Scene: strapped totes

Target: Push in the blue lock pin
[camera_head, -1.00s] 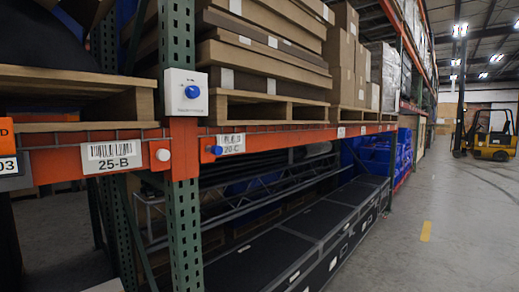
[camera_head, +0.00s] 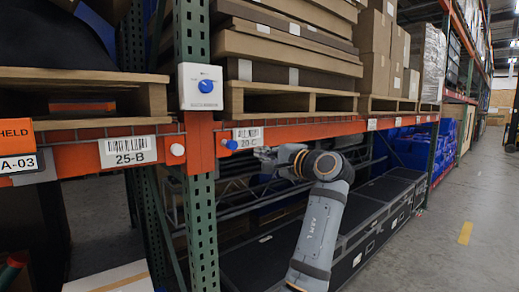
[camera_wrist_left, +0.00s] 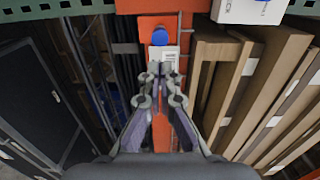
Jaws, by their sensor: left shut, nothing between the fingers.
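The blue lock pin (camera_head: 231,144) sits on an orange plate on the rack beam, just right of the green upright. In the left wrist view the round blue pin (camera_wrist_left: 160,36) is near the top middle, above a white label. My left gripper (camera_head: 260,153) is shut and empty, just right of the pin in the head view, by the 20-C label. In the wrist view the closed fingertips (camera_wrist_left: 160,70) point toward the pin and overlap the label; a gap shows between tips and pin. My right gripper is not in view.
A white pin (camera_head: 177,149) is on the beam left of the upright. A white box with a blue knob (camera_head: 205,86) is fixed to the upright above. Pallets with flat cardboard boxes (camera_head: 290,55) stand over the beam; dark cases (camera_head: 385,190) lie below. The aisle at right is clear.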

